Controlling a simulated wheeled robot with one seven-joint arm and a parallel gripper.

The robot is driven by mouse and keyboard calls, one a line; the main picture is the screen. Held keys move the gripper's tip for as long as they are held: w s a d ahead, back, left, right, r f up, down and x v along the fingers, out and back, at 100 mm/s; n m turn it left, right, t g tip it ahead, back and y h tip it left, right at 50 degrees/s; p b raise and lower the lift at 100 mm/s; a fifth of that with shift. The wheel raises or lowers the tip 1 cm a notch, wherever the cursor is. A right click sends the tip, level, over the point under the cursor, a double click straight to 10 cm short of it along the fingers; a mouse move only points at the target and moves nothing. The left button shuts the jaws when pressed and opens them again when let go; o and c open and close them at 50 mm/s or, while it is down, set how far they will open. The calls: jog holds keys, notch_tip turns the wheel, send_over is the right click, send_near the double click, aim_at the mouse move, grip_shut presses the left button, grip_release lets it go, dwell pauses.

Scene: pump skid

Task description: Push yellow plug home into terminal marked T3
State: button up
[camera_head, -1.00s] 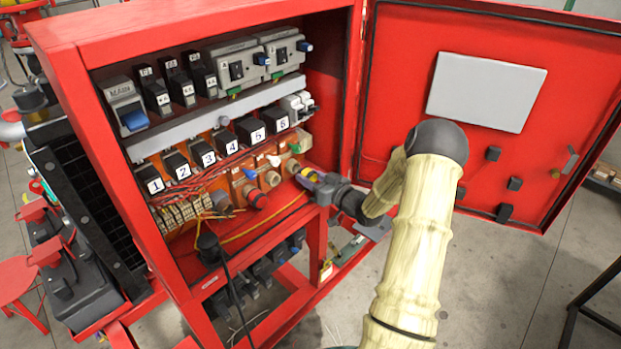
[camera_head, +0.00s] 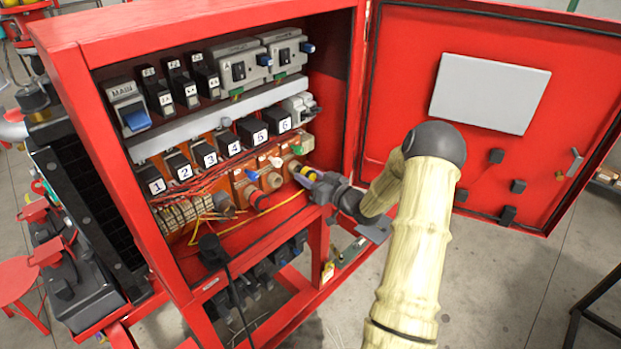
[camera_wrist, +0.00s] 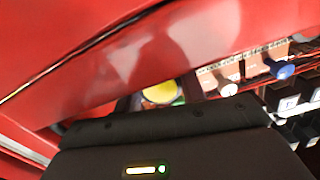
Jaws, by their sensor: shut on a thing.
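My gripper (camera_head: 312,180) is inside the red cabinet at the lower right and is shut on the yellow plug (camera_head: 304,171). In the wrist view the plug's round yellow end (camera_wrist: 160,92) shows just beyond the dark gripper body, and the rest of it is hidden. In the head view the plug is close to the rightmost of the beige round terminals (camera_head: 293,165) on the orange panel. I cannot tell whether it touches or enters that terminal. The mark T3 is not readable in either view.
Numbered black breakers (camera_head: 230,143) stand above. The open red door (camera_head: 490,165) is to the right. Blue (camera_wrist: 283,70) and white knobs (camera_wrist: 228,88) show in the wrist view.

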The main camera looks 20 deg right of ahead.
jog(key=shift+x, duration=0.95)
dwell(0.5)
jog(key=o, duration=0.9)
jog(key=shift+r, duration=0.15)
jog(key=shift+o, duration=0.7)
jog(key=shift+w+a, duration=0.1)
jog(key=shift+w, duration=0.05)
jog(key=shift+s+b, duration=0.25)
jog(key=shift+b, duration=0.15)
jog(key=shift+s+d+f, duration=0.2)
jog(key=shift+s+d, duration=0.1)
jog(key=b+v, duration=0.5)
jog(key=v, duration=1.1)
jog(key=shift+s, duration=0.15)
jog(key=shift+r, duration=0.15)
